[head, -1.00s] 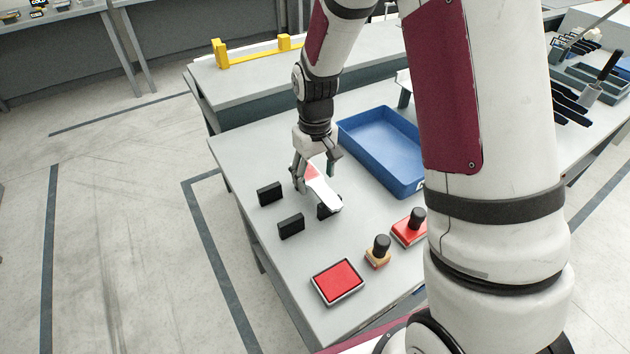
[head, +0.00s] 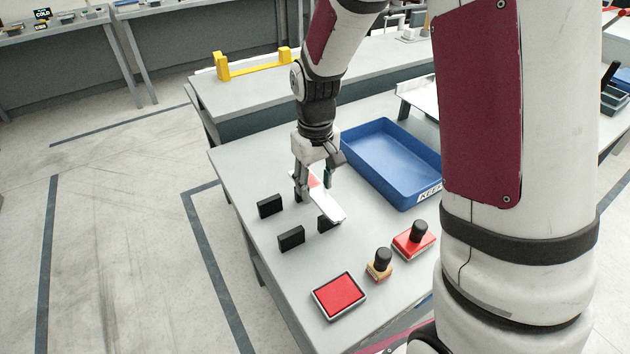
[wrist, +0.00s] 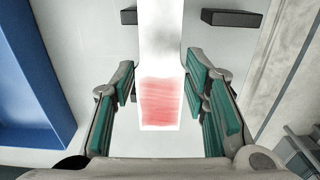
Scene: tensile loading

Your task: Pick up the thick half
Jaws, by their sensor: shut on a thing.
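A flat white half (head: 328,203) with a red end lies with its plain white end over a small black block on the grey table. In the wrist view the white half (wrist: 160,50) runs down the middle, and its red end sits between the green finger pads. My gripper (head: 314,184) points down at the red end, and its fingers are shut on the sides of the half. It also shows in the wrist view (wrist: 162,95). I cannot tell whether the half is clear of the block. No second half shows to compare thickness.
Black blocks (head: 270,206) (head: 291,238) stand left of the half. A blue tray (head: 375,170) lies to the right behind it. A red ink pad (head: 339,295) and two stamps (head: 380,264) (head: 414,240) are nearer the front. The table's left edge is close to the blocks.

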